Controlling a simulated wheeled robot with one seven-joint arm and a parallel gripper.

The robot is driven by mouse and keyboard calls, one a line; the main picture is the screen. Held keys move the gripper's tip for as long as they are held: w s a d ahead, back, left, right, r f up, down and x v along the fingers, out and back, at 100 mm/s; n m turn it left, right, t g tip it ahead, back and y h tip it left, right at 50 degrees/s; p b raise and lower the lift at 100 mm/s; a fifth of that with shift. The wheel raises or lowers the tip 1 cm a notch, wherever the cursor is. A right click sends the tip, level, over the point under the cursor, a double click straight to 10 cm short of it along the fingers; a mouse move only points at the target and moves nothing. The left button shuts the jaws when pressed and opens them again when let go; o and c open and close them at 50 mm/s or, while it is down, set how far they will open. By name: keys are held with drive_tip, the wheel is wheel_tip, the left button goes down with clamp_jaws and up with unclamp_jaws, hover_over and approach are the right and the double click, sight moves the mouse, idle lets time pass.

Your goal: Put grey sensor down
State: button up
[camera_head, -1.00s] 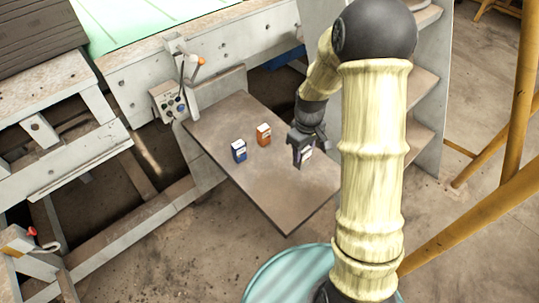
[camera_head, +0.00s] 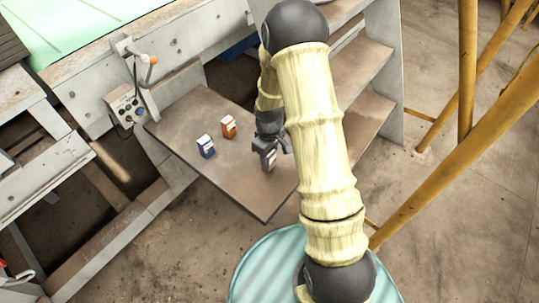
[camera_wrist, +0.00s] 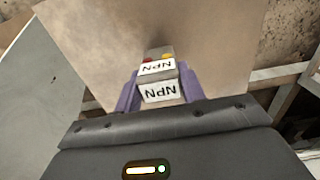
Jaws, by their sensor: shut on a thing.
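My gripper (camera_head: 269,158) is over the right part of a brown board (camera_head: 186,114), pointing down. In the wrist view its two purple fingers (camera_wrist: 160,93) are shut on the grey sensor (camera_wrist: 159,51), one on each side. The sensor has a grey top, red and yellow spots, and white faces reading NPN. In the head view the sensor is small and partly covered by the gripper. I cannot tell whether its base touches the board. A blue sensor (camera_head: 206,147) and an orange sensor (camera_head: 228,127) stand upright to the left, apart from the gripper.
A control box (camera_head: 125,107) with buttons and a lever is at the board's left back corner. Grey shelves (camera_head: 372,75) stand on the right, with yellow posts (camera_head: 467,70) beyond. The board's front part is bare. A pale teal round surface (camera_head: 262,268) is below.

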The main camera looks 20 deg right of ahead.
drive_tip(key=shift+f, duration=0.55)
drive_tip(key=shift+f, duration=0.1)
drive_tip(key=o, duration=1)
wheel_tip(320, 180, up, 12)
drive_tip(key=shift+r, duration=0.15)
